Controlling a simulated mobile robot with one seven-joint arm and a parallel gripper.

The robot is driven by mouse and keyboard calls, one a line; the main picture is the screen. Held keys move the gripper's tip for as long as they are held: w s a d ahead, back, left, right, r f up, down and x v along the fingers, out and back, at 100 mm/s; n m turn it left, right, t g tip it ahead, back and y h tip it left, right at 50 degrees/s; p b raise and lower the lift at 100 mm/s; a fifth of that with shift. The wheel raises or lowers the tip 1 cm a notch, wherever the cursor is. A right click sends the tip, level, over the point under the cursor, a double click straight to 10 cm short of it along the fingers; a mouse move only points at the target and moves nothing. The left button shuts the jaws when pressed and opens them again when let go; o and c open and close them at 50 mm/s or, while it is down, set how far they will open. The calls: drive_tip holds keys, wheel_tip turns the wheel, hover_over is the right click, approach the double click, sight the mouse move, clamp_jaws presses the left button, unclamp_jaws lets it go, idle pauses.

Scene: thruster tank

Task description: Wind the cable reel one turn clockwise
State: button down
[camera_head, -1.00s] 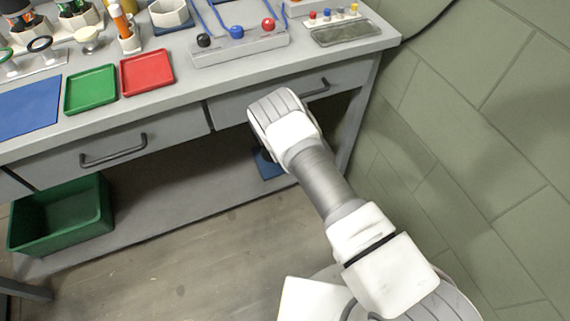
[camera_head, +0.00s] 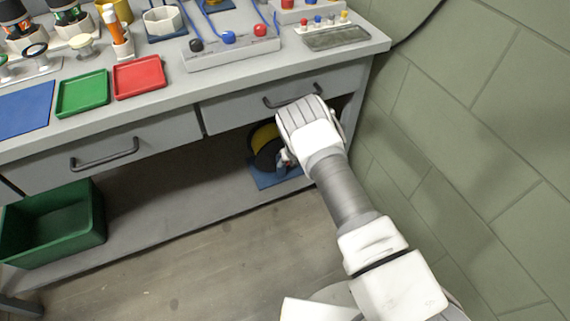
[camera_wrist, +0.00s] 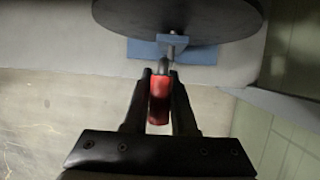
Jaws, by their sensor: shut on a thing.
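The cable reel (camera_head: 264,140) stands on the lower shelf under the right drawer, on a blue base (camera_head: 276,176). It shows yellow and black in the head view, partly hidden by my wrist. In the wrist view the reel's dark round disc (camera_wrist: 180,14) fills the top, with the blue base (camera_wrist: 150,50) behind it. A red crank handle (camera_wrist: 160,98) sticks out from the reel toward the camera. My gripper (camera_wrist: 162,80) has its two dark fingers on either side of the red handle, shut on it.
The right drawer handle (camera_head: 293,97) is just above my wrist. A green bin (camera_head: 52,226) sits at the left end of the shelf. A green block wall (camera_head: 470,150) bounds the right side. The floor in front is clear.

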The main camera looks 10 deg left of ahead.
drive_tip(key=shift+d, duration=0.15)
idle(0.3)
drive_tip(key=c, duration=0.7)
unclamp_jaws()
drive_tip(key=shift+r, duration=0.55)
drive_tip(key=p+v, duration=0.1)
drive_tip(key=v, duration=0.2)
drive_tip(key=p+v, duration=0.1)
drive_tip(key=v, duration=0.3)
drive_tip(key=p+v, duration=0.2)
drive_tip(key=v, duration=0.2)
drive_tip(key=shift+d+f, duration=0.15)
drive_tip(key=shift+d, duration=0.15)
